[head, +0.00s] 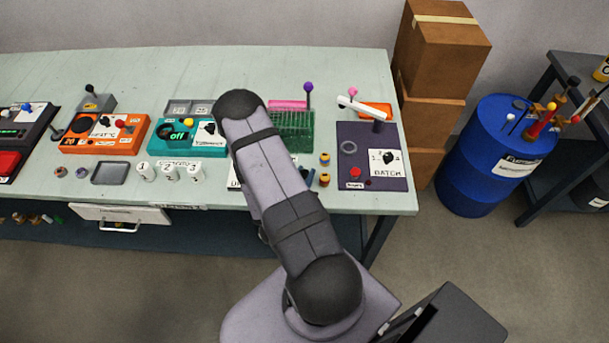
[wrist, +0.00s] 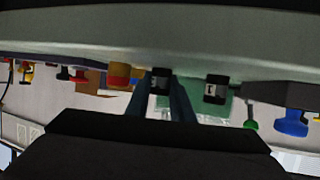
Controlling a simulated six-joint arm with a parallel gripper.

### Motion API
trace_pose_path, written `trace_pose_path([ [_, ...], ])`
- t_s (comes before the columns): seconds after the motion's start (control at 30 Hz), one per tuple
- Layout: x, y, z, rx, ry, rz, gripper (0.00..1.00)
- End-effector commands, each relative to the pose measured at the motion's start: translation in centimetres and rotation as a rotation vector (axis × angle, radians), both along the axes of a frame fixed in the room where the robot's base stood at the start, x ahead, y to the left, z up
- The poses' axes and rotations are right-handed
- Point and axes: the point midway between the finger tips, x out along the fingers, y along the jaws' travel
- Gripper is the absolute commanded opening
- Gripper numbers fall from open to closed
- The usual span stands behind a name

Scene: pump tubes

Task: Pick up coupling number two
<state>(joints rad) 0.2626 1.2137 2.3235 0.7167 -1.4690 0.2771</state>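In the wrist view, two small black blocks with white number labels stand at the table edge. The right block (wrist: 215,90) looks marked 1; the number on the left block (wrist: 161,80), which may be coupling two, is too small to read surely. My gripper (wrist: 162,88) has its two dark blue fingers apart, pointing at the left block, one on either side in the picture. Whether they touch it cannot be told. In the head view my arm hides most of this spot. Three white cylinders, numbered 1, 2 (head: 171,172) and 3, stand in a row left of it.
Small yellow-and-dark pieces (head: 325,179) sit just right of my arm. A green rack (head: 293,135) stands behind, and the purple batch unit (head: 372,180) with its white lever is at right. Orange (head: 100,145) and teal (head: 170,147) control boxes stand to the left.

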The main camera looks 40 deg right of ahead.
Motion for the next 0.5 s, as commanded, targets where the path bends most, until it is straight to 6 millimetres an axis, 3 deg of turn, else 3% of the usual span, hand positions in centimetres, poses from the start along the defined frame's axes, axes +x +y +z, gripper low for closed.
trace_pose_path([
  [0.07,0.00,0.00,0.01,0.000,0.000,0.000,0.00],
  [0.5,0.05,0.00,0.35,-0.001,-0.002,0.000,0.00],
])
